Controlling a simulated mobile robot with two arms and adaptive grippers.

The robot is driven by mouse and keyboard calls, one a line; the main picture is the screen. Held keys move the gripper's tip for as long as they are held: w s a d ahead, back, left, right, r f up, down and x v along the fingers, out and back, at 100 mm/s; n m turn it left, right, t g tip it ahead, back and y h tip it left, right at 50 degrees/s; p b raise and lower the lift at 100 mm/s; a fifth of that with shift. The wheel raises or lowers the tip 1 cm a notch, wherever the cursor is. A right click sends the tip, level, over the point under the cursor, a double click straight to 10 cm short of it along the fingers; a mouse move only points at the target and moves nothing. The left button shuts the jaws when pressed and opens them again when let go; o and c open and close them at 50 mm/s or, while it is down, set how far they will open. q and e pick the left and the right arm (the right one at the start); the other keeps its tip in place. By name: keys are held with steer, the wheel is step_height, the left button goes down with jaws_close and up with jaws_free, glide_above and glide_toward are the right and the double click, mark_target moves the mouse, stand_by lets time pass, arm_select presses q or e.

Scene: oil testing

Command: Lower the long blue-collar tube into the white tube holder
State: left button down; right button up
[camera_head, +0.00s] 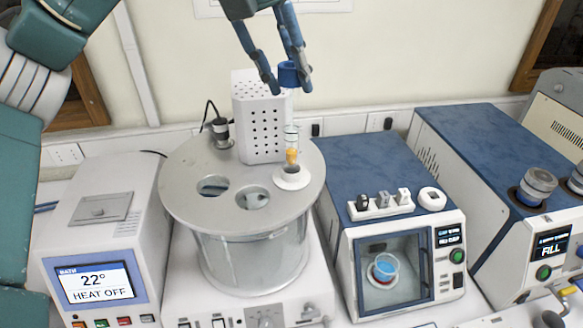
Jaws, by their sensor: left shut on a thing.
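My left gripper (289,80) reaches down from the top centre. It is shut on the blue collar (288,72) of the long tube. The clear glass of the tube (291,132) hangs roughly upright below the collar, in front of the perforated white box. An orange part (291,156) shows at its lower end. Directly below in the picture is a round white holder (293,181) on the metal bath lid. I cannot tell whether the tube's tip is just above the holder or entering it. My right gripper is not in view.
The round metal lid (180,172) has two open holes left of the holder. A perforated white box (258,112) stands close behind the tube. A blue-topped unit (335,165) with a small white rack (380,209) stands right; a bath controller (95,285) stands left.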

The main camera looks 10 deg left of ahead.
mark_target(285, 121)
arm_select(q)
steer(key=shift+f+b, duration=0.85)
steer(key=shift+f, duration=0.55)
steer(key=shift+f, duration=0.1)
steer(key=shift+f+b, duration=1.8)
steer(key=shift+f, duration=0.1)
steer(key=shift+f+b, duration=1.6)
steer(key=shift+f, duration=0.4)
